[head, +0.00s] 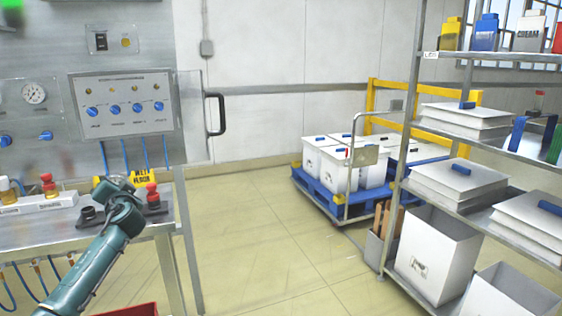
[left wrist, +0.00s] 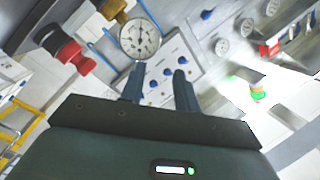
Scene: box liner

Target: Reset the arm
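My left arm (head: 105,250) is teal and reaches up from the lower left in the head view, in front of the steel bench. Its gripper cannot be clearly made out there. In the left wrist view my left gripper (left wrist: 159,72) has two dark fingers with a clear gap between them. Nothing is held in the gap. Beyond the fingers are a tilted control panel (left wrist: 172,62) with blue knobs and a round gauge (left wrist: 140,38). My right arm and gripper show in neither view.
A steel bench (head: 150,238) with red-topped fittings (head: 48,184) stands at the left, below a panel (head: 124,104). A metal shelf (head: 480,140) with white bins stands at the right. A blue pallet cart (head: 330,200) holds white boxes. The middle floor (head: 260,245) is clear.

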